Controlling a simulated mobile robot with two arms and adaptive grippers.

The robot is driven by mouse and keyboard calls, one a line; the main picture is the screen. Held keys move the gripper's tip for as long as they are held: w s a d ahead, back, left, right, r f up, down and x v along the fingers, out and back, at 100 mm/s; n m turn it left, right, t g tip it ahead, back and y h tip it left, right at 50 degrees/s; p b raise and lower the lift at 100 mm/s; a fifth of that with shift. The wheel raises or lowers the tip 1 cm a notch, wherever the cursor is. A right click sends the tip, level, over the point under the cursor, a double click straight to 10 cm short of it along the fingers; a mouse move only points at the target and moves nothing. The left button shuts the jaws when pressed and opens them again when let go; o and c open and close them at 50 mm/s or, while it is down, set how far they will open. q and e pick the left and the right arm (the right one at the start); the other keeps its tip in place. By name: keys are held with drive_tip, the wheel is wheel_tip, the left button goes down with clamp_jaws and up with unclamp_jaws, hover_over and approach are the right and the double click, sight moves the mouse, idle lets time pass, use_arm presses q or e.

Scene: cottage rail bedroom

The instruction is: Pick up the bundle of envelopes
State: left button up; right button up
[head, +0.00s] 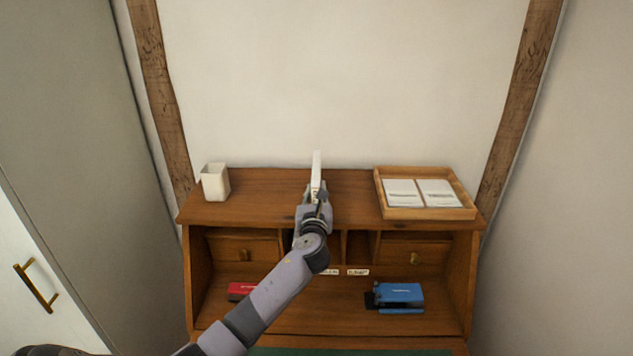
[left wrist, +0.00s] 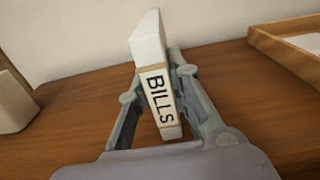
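The bundle of envelopes (head: 316,168) is a narrow white upright stack above the desk's top shelf in the head view. In the left wrist view the bundle (left wrist: 150,42) carries a band reading "BILLS". My left gripper (head: 318,190) is at the bundle. In the left wrist view the gripper's fingers (left wrist: 155,78) lie along both sides of the bundle and appear closed on it. Whether its bottom touches the shelf is hidden. My right gripper is not in view.
A white cup (head: 215,183) stands left on the wooden desk (head: 265,183). A wooden tray (head: 430,213) with white papers sits right. Below lie a red item (head: 241,290) and a blue box (head: 400,293). The wall (head: 340,80) is close behind the shelf.

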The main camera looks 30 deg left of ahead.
use_arm(q)
clamp_jaws()
drive_tip(key=shift+r, duration=0.15)
